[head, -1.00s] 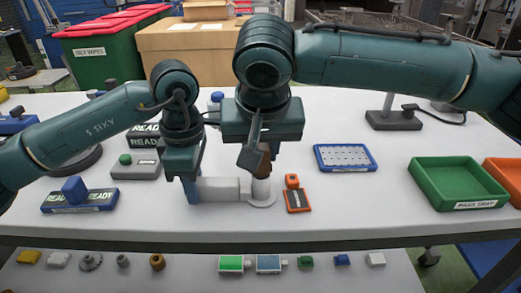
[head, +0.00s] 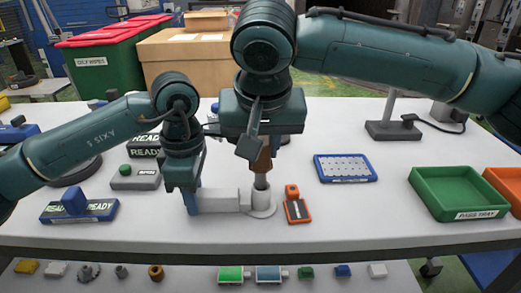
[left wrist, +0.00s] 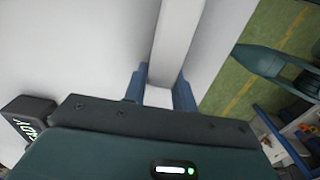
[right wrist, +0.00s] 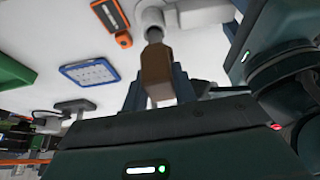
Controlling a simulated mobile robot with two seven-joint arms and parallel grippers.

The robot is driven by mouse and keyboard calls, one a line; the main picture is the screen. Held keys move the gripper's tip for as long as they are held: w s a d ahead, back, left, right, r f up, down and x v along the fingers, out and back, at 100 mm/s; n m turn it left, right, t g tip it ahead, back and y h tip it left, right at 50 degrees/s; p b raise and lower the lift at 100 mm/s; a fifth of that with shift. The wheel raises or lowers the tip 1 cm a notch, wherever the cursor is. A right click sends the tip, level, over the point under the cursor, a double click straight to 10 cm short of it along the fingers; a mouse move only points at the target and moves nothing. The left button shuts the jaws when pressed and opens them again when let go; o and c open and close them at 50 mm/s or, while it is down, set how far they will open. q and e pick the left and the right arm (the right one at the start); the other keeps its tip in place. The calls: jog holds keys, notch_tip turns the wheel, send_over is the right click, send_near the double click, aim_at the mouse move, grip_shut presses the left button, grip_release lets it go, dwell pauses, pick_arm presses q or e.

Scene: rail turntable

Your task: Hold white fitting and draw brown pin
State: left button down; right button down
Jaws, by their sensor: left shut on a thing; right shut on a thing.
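The white fitting (head: 220,200) lies on the table, a bar with an upright round socket (head: 262,203) on a flange at its right end. My left gripper (head: 192,203) is shut on the bar's left end; the left wrist view shows the bar (left wrist: 172,45) between its fingers. The brown pin (head: 264,160) has a brown head and a grey shaft (head: 261,181). My right gripper (right wrist: 155,90) is shut on the brown head (right wrist: 156,70), above the socket. The shaft stands nearly upright, and its lower end is hidden in or behind the socket's top.
An orange block (head: 297,208) stands close right of the socket. A blue perforated tray (head: 345,168) lies behind it. A green tray (head: 460,214) is at the right. A blue-handled sign block (head: 77,208) and a green-button box (head: 135,180) stand left. The table between the blue and green trays is clear.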

jog(key=shift+r, duration=1.3)
pick_arm(q)
jog(key=shift+s+f, duration=0.1)
jog(key=shift+f, duration=0.05)
pick_arm(e)
jog(key=shift+w+r, duration=0.1)
jog(key=shift+r, duration=2.8)
pick_arm(q)
jog(key=c, duration=1.1)
grip_release()
jog(key=shift+o, duration=0.2)
